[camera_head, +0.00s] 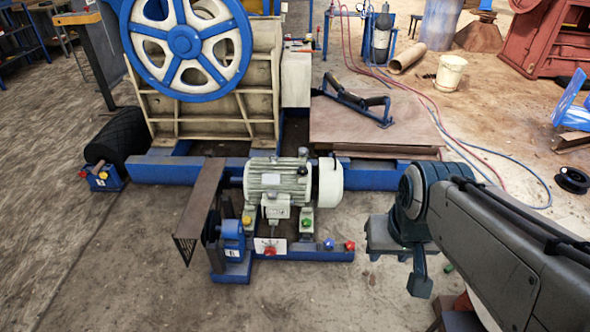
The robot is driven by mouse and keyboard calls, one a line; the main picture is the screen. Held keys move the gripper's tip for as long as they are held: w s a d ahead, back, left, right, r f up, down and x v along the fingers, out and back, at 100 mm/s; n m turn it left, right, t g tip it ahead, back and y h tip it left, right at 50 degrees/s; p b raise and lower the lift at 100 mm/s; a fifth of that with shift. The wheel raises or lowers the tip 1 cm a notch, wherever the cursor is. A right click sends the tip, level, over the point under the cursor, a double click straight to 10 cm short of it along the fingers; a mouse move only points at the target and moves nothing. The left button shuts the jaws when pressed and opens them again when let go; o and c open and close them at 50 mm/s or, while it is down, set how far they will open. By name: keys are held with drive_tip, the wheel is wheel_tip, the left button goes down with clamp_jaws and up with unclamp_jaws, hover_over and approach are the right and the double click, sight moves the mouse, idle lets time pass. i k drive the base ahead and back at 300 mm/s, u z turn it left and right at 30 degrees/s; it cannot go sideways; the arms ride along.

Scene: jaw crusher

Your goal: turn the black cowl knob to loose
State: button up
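The grey-white motor (277,182) sits on a blue base frame in the middle of the camera_head view. Its pale round fan cowl (330,183) is at the motor's right end. I cannot make out a black knob on the cowl for certain. A small dark piece (303,153) stands at the top between motor and cowl, too small to identify. My gripper (419,283) hangs at the end of my arm, right of the cowl and apart from it. It points down, and nothing shows held in it. Its finger opening is not clear from this angle.
A brown belt guard (200,205) stands left of the motor. The crusher flywheel (184,42) is behind. Open floor lies in front.

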sight(302, 171)
drive_tip(key=u, duration=0.75)
drive_tip(key=i, duration=1.1)
drive_tip(key=z, duration=0.45)
drive_tip(key=i, duration=0.7)
drive_tip(key=z, duration=0.85)
